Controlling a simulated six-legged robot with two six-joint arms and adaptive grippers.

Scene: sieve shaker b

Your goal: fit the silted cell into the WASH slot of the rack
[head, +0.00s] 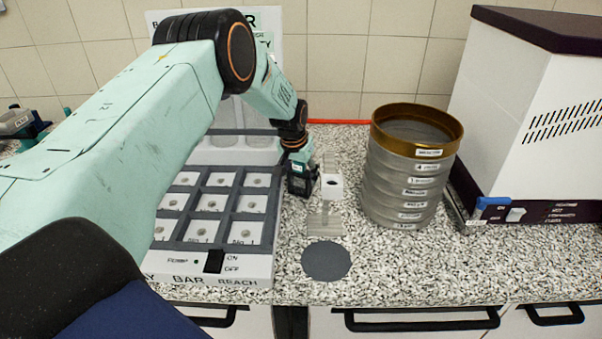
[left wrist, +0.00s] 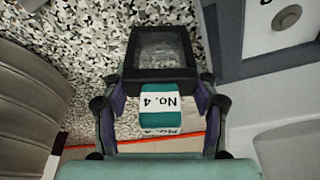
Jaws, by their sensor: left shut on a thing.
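My left gripper (head: 300,168) is above the counter, just right of the grey rack (head: 229,232). In the left wrist view the gripper (left wrist: 161,97) is shut on the teal grip of a cell (left wrist: 160,74). The cell has a black frame around a clouded, see-through window, and its grip reads "No. 4". In the head view the cell (head: 301,186) is a small dark block below the fingers, clear of the rack. The rack shows rows of square compartments with pale plates. I cannot read a WASH label. My right gripper is not in view.
A white block with a dark hole (head: 332,185) stands on a clear stand close right of the gripper. Right of it are a sieve stack (head: 408,170) and a white machine (head: 530,110). A dark grey disc (head: 327,261) lies in front. A pump switch (head: 214,261) is on the rack's front.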

